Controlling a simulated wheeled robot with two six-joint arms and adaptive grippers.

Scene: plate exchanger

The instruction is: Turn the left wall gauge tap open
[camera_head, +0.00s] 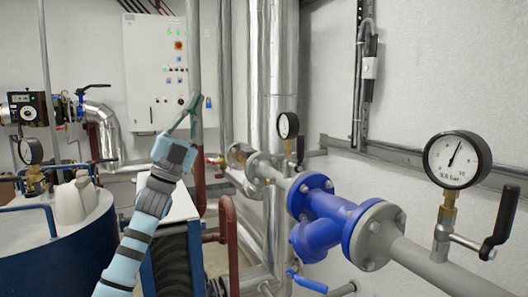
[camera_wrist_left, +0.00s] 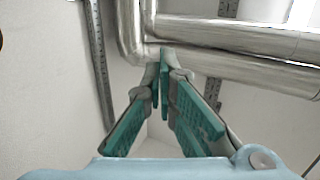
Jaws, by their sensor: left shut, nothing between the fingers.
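A small round gauge (camera_head: 288,125) stands on the grey pipe in the middle of the head view, with a dark tap lever (camera_head: 300,150) hanging beside it. A larger gauge (camera_head: 457,160) stands nearer at the right, with its black tap lever (camera_head: 500,222) slanting to its right. My left gripper (camera_head: 190,104) is raised left of the small gauge and apart from it. Its teal fingers are shut and empty; in the left wrist view the fingertips (camera_wrist_left: 163,58) meet in front of shiny pipes. No gauge tap shows in the wrist view. My right gripper is not in view.
A blue valve body (camera_head: 325,222) sits on the grey pipe (camera_head: 430,270) between the gauges. Tall shiny pipes (camera_head: 275,70) stand behind. A control cabinet (camera_head: 155,70) hangs behind my gripper. A blue tank (camera_head: 70,245) with another gauge (camera_head: 30,151) stands at left.

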